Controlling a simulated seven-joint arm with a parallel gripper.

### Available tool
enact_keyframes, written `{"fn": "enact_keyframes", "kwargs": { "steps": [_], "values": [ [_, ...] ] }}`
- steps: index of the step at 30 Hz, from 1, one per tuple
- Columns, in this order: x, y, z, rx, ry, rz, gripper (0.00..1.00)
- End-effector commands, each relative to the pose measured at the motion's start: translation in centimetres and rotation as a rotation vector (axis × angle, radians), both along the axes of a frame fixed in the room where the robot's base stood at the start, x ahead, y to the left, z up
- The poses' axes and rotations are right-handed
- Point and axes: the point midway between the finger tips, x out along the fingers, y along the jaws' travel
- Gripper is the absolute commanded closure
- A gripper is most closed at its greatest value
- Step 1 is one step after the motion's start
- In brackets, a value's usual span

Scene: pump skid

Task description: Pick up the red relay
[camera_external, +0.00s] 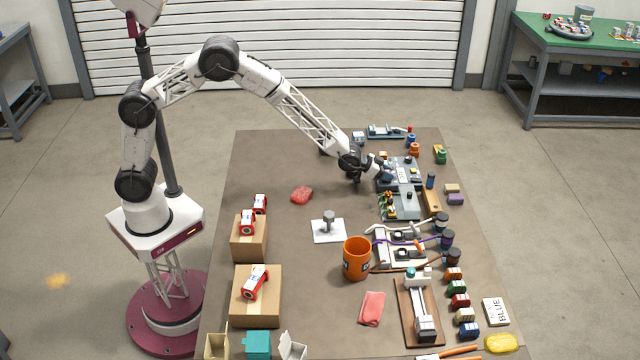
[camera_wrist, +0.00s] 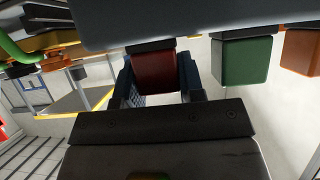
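The red relay (camera_wrist: 155,72) shows in the wrist view as a dark red block on a dark base against a grey surface. My gripper (camera_wrist: 157,80) has its two fingers apart, one on each side of the red block. I see no clear grip on it. In the outside view my gripper (camera_external: 375,172) is low beside the grey skid (camera_external: 402,206) at the far part of the table. I cannot make out the red relay there for certain.
A green block (camera_wrist: 243,61) and an orange block (camera_wrist: 300,52) stand close beside the red one. An orange mug (camera_external: 356,259), a white plate with a grey post (camera_external: 328,228) and cardboard boxes (camera_external: 254,310) stand on the table (camera_external: 270,180). The table's far left is mostly clear.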

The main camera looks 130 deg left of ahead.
Motion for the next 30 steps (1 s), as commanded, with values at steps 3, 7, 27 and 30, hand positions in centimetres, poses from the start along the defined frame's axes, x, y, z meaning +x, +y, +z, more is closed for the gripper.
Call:
{"fn": "enact_keyframes", "kwargs": {
  "steps": [3, 7, 27, 30],
  "values": [
    [0.0, 0.0, 0.0, 0.000, 0.000, 0.000, 0.88],
    [0.0, 0.0, 0.0, 0.000, 0.000, 0.000, 0.88],
    [-0.5, -0.5, 3.6, -0.001, 0.001, 0.000, 0.88],
    [-1.3, -1.4, 3.7, 0.000, 0.000, 0.000, 0.88]
  ]
}}
